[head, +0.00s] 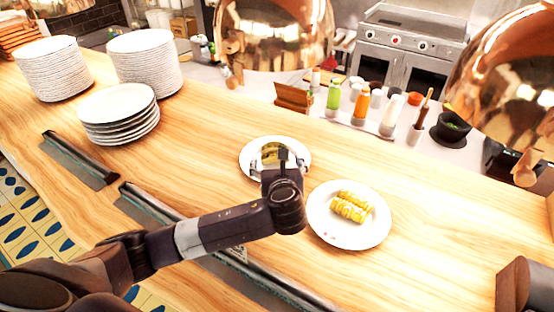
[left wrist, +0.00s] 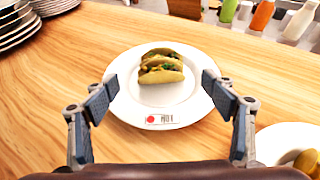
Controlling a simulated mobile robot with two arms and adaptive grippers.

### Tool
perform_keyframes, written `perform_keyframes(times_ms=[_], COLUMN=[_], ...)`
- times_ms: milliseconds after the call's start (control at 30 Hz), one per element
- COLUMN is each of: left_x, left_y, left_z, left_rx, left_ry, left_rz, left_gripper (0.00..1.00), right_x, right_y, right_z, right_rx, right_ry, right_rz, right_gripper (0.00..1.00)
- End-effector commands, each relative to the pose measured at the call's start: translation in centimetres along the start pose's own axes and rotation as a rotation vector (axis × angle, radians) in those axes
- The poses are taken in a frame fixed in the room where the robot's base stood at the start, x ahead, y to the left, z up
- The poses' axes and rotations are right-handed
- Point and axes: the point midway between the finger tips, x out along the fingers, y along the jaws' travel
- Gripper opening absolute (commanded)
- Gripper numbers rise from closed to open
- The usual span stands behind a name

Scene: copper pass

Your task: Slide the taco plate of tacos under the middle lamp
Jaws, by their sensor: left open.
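The taco plate (head: 246,154) is white and round and lies on the wooden counter, partly hidden by my left gripper in the head view. In the left wrist view the plate (left wrist: 147,105) holds yellow tacos (left wrist: 161,68) and has a red dot and dark lettering on its near rim. My left gripper (left wrist: 159,85) is open, with one finger at each side of the plate's near half; I cannot tell whether they touch the rim. A copper lamp (head: 275,30) hangs beyond the plate at top centre, between another copper lamp (head: 510,75) at right and a copper piece at the top left edge.
A plate of corn (head: 325,225) lies close to the right of the taco plate. Stacks of white plates (head: 145,62) stand at left. Sauce bottles (head: 360,103) and a dark bowl (head: 450,128) are beyond the counter's far edge. The counter between the stacks and the taco plate is clear.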

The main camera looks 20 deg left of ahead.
Motion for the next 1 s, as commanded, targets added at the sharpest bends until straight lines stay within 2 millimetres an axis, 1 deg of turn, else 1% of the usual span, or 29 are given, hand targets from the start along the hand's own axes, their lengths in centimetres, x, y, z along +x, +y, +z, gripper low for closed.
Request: perform_keyframes(times_ms=[267, 367, 467, 800, 1000], left_x=[0.1, 0.4, 1.3, 5.9, 7.5], left_y=[0.0, 0.0, 0.0, 0.0, -0.1], left_z=[0.0, 0.1, 0.2, 0.2, 0.1], left_rx=[-0.001, -0.001, -0.002, -0.002, -0.003], left_ry=[-0.001, -0.002, -0.002, -0.002, -0.002], left_rz=[-0.001, -0.001, 0.001, 0.000, -0.002], left_gripper=[0.78, 0.78, 0.78, 0.78, 0.78], right_x=[0.0, -0.1, -0.4, -1.3, -1.6], right_y=[0.0, 0.0, 0.0, 0.0, 0.1], right_z=[0.0, 0.0, 0.0, -0.1, -0.1], right_rx=[0.000, -0.001, -0.001, -0.001, -0.001], right_ry=[0.000, 0.000, 0.000, 0.000, 0.000], right_rz=[0.000, 0.000, 0.000, 0.000, 0.000], right_gripper=[0.42, 0.42, 0.42, 0.42, 0.42])
